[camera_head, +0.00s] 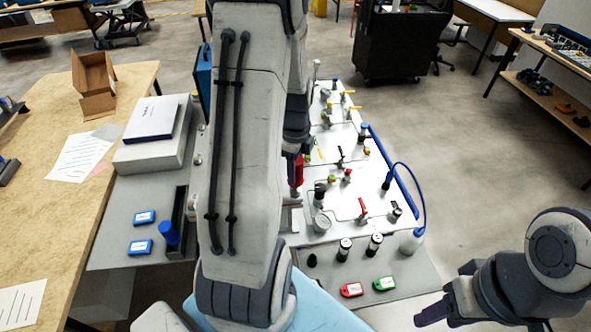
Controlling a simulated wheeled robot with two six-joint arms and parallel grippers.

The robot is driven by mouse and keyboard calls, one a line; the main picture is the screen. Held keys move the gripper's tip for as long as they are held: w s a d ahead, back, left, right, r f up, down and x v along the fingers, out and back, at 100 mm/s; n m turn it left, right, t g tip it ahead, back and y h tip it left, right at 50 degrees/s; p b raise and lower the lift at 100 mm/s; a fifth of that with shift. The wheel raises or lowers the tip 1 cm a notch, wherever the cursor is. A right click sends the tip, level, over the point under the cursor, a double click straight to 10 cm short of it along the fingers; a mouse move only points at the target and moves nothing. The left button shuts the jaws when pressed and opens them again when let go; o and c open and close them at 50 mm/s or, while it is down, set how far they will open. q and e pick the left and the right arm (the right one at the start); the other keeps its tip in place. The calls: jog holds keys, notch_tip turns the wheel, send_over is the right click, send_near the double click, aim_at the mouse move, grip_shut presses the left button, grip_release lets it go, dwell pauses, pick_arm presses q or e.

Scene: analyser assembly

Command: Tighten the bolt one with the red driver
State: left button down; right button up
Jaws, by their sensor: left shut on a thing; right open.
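My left arm crosses the middle of the view. Its gripper (297,156) points down over the panel's left edge and is shut on the red driver (299,172). The driver's red handle shows just beside my arm. Its tip is not clear, and I cannot tell whether it touches a bolt. I cannot pick out bolt one; my arm hides part of the panel's left side. My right gripper (433,312) is open and empty at the lower right.
Blue and white boxes (145,217) and a dark holder with a blue-handled tool (169,233) are left of my arm. A red box (352,289) and a green box (384,283) lie at the front.

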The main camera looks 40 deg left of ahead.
pick_arm(q)
jog(key=shift+r, duration=0.15)
jog(key=shift+r+p, duration=2.7)
jog(key=shift+r, duration=0.2)
